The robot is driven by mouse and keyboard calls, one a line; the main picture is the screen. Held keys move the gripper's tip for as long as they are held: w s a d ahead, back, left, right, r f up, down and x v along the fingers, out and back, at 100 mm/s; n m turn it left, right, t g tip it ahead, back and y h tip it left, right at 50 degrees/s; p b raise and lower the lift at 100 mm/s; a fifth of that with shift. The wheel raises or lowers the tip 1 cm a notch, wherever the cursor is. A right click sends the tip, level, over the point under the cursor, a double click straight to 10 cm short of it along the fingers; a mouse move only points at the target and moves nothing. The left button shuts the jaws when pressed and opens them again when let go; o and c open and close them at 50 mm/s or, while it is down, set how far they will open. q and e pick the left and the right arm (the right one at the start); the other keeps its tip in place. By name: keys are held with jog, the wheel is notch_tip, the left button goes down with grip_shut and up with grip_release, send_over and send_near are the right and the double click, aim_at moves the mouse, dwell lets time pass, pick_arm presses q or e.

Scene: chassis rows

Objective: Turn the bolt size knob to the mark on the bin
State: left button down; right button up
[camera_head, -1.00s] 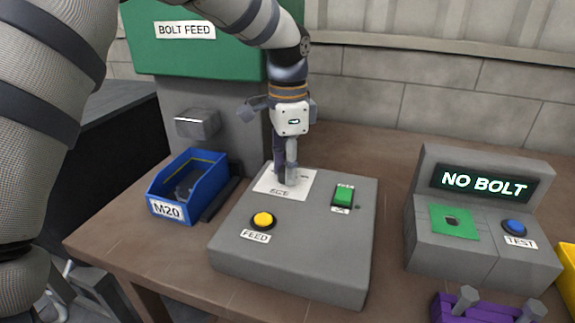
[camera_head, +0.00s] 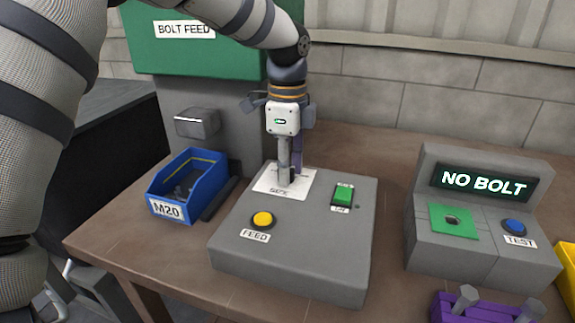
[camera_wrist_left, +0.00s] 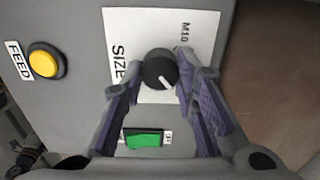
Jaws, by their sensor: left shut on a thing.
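The blue bin (camera_head: 190,190) at the left carries an M20 label and has grey contents. The black size knob (camera_wrist_left: 159,70) with a white pointer line sits on a white plate (camera_wrist_left: 122,30) marked SIZE. Its pointer is toward the lower right in the left wrist view. An M10 mark shows on the plate; other marks are hidden by my fingers. My left gripper (camera_head: 288,182) points down at the plate (camera_head: 266,184) and is shut on the knob, with one finger on each side of it (camera_wrist_left: 160,78). In the head view the gripper hides the knob. My right gripper is not in view.
The grey control box (camera_head: 330,270) also has a yellow FEED button (camera_head: 263,220) and a green switch (camera_head: 343,194). A tester (camera_head: 480,185) reading NO BOLT stands right, with a blue TEST button (camera_head: 515,226). A purple holder with bolts (camera_head: 480,308) is at front right.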

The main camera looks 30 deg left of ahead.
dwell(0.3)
pick_arm(q)
jog(key=c, duration=1.2)
grip_release()
jog(key=shift+c, duration=0.2)
notch_tip(320, 180, up, 12)
